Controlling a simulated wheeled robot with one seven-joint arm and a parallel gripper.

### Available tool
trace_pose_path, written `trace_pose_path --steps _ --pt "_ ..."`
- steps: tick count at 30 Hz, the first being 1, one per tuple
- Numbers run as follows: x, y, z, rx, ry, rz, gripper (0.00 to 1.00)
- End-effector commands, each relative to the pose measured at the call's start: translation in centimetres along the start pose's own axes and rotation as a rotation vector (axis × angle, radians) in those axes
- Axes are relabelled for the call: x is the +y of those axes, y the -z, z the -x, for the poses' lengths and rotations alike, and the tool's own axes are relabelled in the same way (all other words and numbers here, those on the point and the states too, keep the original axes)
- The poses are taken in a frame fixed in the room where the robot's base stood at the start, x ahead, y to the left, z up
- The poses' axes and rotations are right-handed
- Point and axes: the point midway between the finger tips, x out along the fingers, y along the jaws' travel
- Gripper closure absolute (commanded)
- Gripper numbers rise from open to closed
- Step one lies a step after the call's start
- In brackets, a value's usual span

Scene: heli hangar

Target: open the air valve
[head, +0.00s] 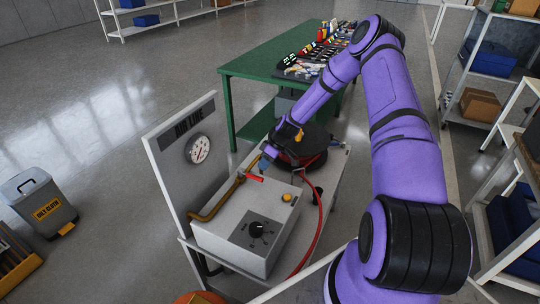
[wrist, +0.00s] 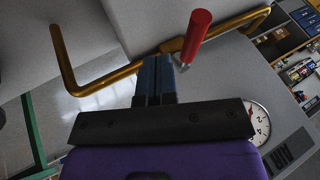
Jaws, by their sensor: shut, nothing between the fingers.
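The air valve's red lever handle (head: 255,178) sits on a brass pipe (head: 217,204) beside the AIR LINE panel (head: 170,140). In the head view the handle lies across the pipe's line. In the wrist view the red handle (wrist: 196,36) stands just right of and beyond my fingertips, with its metal stem at the brass pipe (wrist: 100,88). My gripper (head: 265,163) is close above the handle in the head view. In the wrist view my gripper's blue fingers (wrist: 155,62) are together, empty, with a visible gap to the handle. Contact with the pipe cannot be told.
A pressure gauge (head: 198,149) is on the panel. A red hose (head: 318,225) and a dark round reel (head: 300,148) are close behind. A green table (head: 265,60) stands further back.

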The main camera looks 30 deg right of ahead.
Motion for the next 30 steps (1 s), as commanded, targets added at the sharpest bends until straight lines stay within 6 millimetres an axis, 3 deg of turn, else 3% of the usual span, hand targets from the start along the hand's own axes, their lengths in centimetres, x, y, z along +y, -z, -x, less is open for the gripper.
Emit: trace_pose_path --steps 9,30 --pt "-2.0 -0.2 -1.4 0.001 -0.001 -0.001 1.0" --pt "-2.5 -0.4 -1.5 0.036 -0.034 -0.074 1.0"
